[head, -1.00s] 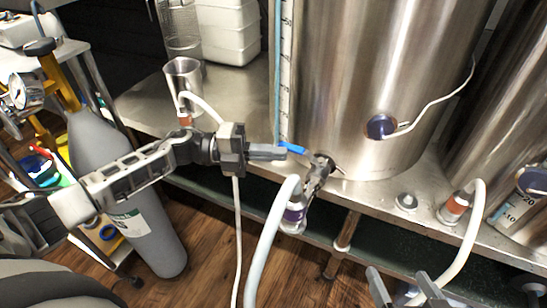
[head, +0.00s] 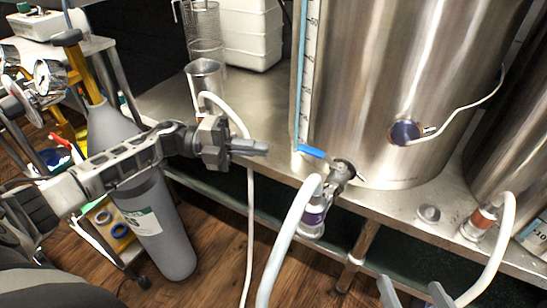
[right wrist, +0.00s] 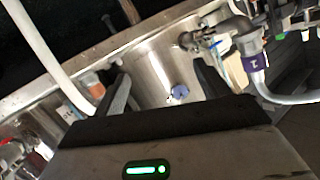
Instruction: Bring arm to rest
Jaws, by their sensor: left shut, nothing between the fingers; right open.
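My left gripper (head: 262,148) is shut and empty in the head view. It is held out level in front of the steel bench, left of the blue-handled valve (head: 312,152) on the large steel kettle (head: 400,60). My right gripper (head: 416,290) shows only its fingers at the bottom edge of the head view. They are apart with nothing between them. In the right wrist view its open fingers (right wrist: 165,90) point toward a steel vessel, with a purple-banded hose fitting (right wrist: 252,62) to the right.
A white hose (head: 285,240) hangs from the valve, and another (head: 495,250) lies near my right gripper. A grey gas cylinder (head: 160,230) stands under my left arm. A steel cup (head: 204,78) and white tubs (head: 250,35) are on the bench (head: 160,100). Wooden floor shows below.

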